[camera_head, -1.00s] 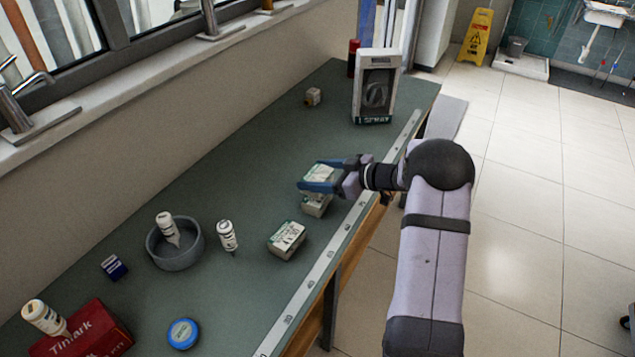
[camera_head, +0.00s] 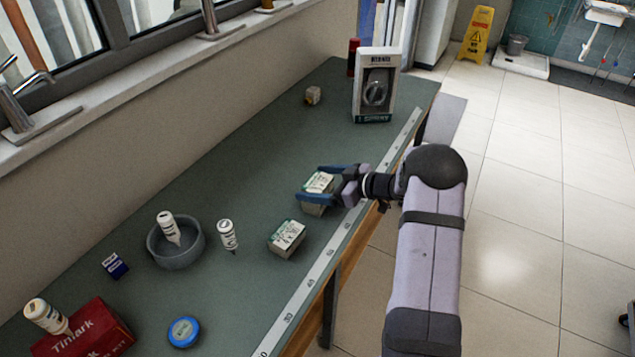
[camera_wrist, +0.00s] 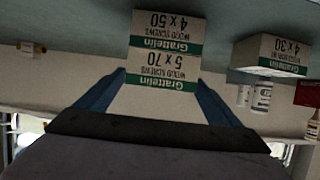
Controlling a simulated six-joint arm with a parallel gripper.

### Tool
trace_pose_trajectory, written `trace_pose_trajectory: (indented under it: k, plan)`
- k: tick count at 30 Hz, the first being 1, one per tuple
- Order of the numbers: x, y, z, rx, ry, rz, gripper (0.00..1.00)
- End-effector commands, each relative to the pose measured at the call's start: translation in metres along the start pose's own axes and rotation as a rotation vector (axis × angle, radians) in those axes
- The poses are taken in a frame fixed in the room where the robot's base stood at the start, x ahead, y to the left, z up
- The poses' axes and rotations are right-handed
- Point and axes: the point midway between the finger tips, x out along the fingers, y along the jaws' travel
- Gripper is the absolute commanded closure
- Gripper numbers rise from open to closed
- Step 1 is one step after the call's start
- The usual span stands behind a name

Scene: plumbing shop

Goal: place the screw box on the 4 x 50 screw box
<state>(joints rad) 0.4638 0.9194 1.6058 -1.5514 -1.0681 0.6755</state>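The 5 x 70 screw box (camera_head: 319,182) lies on top of the 4 x 50 screw box (camera_head: 313,210), at the right part of the bench. In the upside-down wrist view, the 5 x 70 box (camera_wrist: 163,68) touches the 4 x 50 box (camera_wrist: 167,25), with their labelled faces roughly lined up. My gripper (camera_head: 316,182) is at the stack, one finger on each side of the upper box. Its fingers look spread apart from the box; the wrist view (camera_wrist: 160,82) shows them flanking it. The lower box is partly hidden by the near finger.
The 4 x 30 screw box (camera_head: 287,238) sits just nearer on the bench. A white bottle (camera_head: 228,234), a grey bowl (camera_head: 176,255) with another bottle, and a blue tin (camera_head: 184,332) stand further left. A boxed item (camera_head: 374,85) stands behind my gripper.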

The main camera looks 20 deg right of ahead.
Motion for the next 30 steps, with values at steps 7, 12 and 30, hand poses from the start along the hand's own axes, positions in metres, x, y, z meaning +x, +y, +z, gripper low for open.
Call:
trace_pose_trajectory:
  k: [7,12,30]
  plan:
    - [-0.004,0.001,-0.002,0.000,0.000,0.001,0.13]
    - [-0.023,0.001,-0.001,0.000,0.000,0.004,0.13]
    - [-0.114,0.000,-0.001,0.001,0.000,0.002,0.13]
